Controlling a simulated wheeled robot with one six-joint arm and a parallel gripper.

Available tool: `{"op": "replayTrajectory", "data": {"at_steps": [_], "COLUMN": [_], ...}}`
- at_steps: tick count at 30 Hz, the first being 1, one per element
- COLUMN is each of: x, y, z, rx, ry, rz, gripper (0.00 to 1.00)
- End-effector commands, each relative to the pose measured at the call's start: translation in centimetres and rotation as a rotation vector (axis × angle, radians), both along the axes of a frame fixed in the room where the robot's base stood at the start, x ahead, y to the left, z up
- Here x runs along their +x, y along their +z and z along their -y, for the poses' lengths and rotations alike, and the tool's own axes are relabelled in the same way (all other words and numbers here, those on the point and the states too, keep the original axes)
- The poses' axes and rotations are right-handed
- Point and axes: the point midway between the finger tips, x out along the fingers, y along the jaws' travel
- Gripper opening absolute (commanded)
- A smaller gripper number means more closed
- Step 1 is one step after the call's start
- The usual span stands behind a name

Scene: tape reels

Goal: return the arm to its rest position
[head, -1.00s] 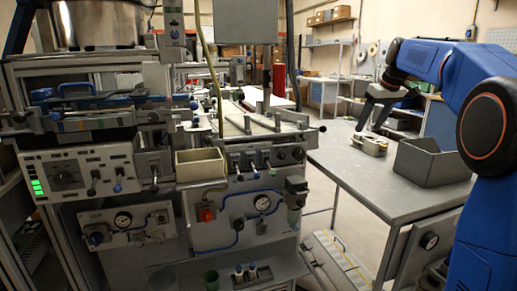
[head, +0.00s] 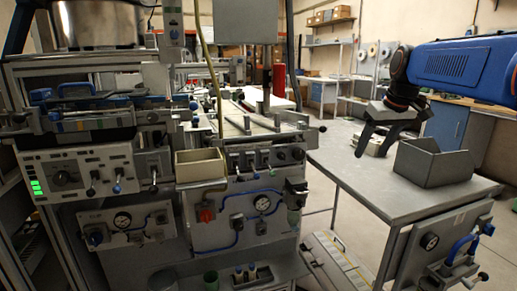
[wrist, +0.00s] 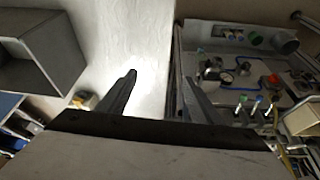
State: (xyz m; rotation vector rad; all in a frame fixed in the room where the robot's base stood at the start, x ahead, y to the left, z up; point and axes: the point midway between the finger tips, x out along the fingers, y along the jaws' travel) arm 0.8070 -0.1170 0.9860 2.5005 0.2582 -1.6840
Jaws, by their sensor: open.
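My blue arm (head: 460,72) reaches in from the right edge of the head view, with its forearm nearly level. My gripper (head: 371,152) hangs from its end, fingers pointing down, over the left part of the grey table (head: 375,190). In the wrist view the two dark fingers of my gripper (wrist: 158,76) stand apart with nothing between them. The gripper is open and empty. A small pale item (head: 374,143) on the table is partly hidden behind the fingers.
A grey open bin (head: 432,165) stands on the table right of my gripper. A large machine with a control panel (head: 80,172) and a beige tray (head: 200,168) fills the left. Shelves and a blue cabinet (head: 447,130) are behind. Some floor shows between machine and table.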

Motion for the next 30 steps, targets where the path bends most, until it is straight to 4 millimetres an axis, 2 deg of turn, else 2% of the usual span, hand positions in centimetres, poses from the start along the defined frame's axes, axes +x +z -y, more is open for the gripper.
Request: {"op": "replayTrajectory", "data": {"at_steps": [1, 3, 14, 24, 30], "x": [-1.8, -4.0, -15.1, -25.0, -29.5], "y": [-0.5, -1.4, -7.5, -15.3, -19.9], "z": [-0.5, -1.1, -3.4, -4.4, -4.7], "rx": [-0.001, -0.002, -0.002, -0.001, 0.001], "ry": [-0.008, -0.024, -0.096, -0.158, -0.187], "rz": [0.0, 0.001, 0.006, 0.019, 0.024], "gripper": [0.59, 0.59, 0.59, 0.59, 0.59]}}
